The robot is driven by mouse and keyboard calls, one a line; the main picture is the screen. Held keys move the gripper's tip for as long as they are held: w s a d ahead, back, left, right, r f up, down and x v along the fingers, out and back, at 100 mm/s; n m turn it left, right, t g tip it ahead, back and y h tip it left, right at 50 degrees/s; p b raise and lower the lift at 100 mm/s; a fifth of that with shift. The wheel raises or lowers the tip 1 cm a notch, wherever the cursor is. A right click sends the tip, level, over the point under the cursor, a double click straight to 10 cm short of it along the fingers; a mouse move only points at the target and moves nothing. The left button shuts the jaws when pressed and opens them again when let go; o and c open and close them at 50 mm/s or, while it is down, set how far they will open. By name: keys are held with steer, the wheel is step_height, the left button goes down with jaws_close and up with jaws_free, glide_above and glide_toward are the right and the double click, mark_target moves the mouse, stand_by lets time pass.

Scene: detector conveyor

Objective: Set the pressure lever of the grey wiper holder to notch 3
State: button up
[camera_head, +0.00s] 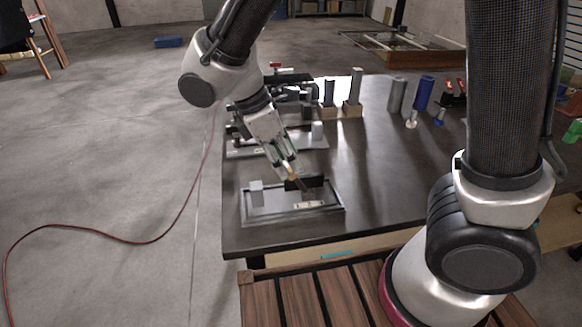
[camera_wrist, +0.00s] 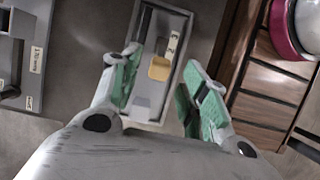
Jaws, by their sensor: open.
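A shallow grey framed unit (camera_head: 257,222) lies near the table's front left corner, with a light block, a black block and a small pale label on it. I take it for the grey wiper holder, but its lever is not clear. The wrist view shows this unit (camera_wrist: 186,22) with a tan knob-like piece (camera_wrist: 159,68) and a marked label (camera_wrist: 173,44), too small to read surely. My gripper (camera_head: 291,174) points down over the unit. In the wrist view its open green-padded fingers (camera_wrist: 161,62) lie either side of the tan piece; contact cannot be told.
A grey plate with fixtures (camera_head: 312,143) stands behind the unit; labelled grey parts (camera_wrist: 37,60) show at left in the wrist view. Upright blocks (camera_head: 354,88) and cylinders (camera_head: 397,95) stand farther back. The dark tabletop (camera_head: 372,160) is clear to the right.

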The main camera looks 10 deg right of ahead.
mark_target(298, 181)
steer(key=shift+x, duration=1.8)
jaws_close()
